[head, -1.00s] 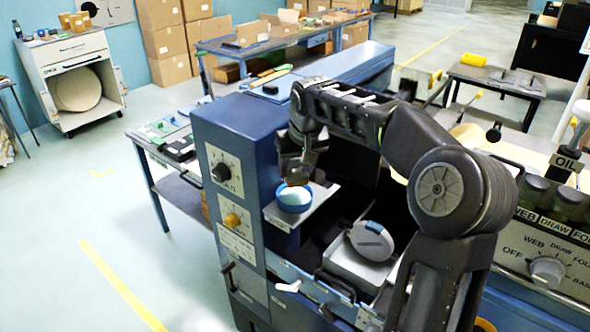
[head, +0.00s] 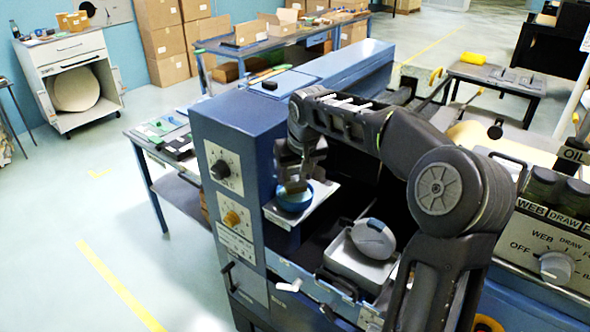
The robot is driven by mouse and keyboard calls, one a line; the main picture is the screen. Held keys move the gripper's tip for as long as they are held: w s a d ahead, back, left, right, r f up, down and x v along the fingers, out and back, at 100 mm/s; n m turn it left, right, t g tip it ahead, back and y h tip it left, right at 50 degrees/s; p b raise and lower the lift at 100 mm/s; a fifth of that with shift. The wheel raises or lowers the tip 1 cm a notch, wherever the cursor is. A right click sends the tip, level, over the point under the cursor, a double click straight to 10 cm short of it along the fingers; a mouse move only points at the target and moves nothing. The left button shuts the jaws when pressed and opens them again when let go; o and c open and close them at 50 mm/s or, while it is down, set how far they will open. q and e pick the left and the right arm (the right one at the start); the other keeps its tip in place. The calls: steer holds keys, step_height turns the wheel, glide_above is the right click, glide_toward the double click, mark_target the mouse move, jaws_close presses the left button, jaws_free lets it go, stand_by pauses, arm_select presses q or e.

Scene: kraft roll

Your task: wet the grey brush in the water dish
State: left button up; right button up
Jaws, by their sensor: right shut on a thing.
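The water dish (head: 294,203) is a small round blue dish on a grey shelf (head: 318,205) at the front of the blue machine. My right gripper (head: 296,178) points down directly over the dish and is shut on the grey brush (head: 296,187). Only a small grey-brown part of the brush shows below the jaws, and its lower end is down at the dish's opening. The gripper and brush hide much of the dish's inside, so I cannot tell how deep the tip reaches. My left gripper is not in view.
A rounded grey piece (head: 373,238) sits on a pale box to the right. Open floor lies left.

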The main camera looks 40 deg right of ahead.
mark_target(295, 168)
steer(key=shift+f+b, duration=0.5)
steer(key=shift+f, duration=0.65)
steer(key=shift+f+b, duration=0.35)
steer(key=shift+f, duration=0.05)
steer(key=shift+s+a+f+b, duration=0.1)
steer(key=shift+s+f+b, duration=0.2)
steer(key=shift+f, duration=0.15)
stand_by(2.2)
steer(key=shift+w+r+p, duration=0.25)
steer(key=shift+r+p, duration=0.4)
steer(key=shift+r, duration=0.15)
step_height(295, 168, up, 4)
steer(key=shift+f+p, duration=0.25)
steer(key=shift+p, duration=0.85)
steer(key=shift+r+p, duration=0.55)
steer(key=shift+r, duration=0.7)
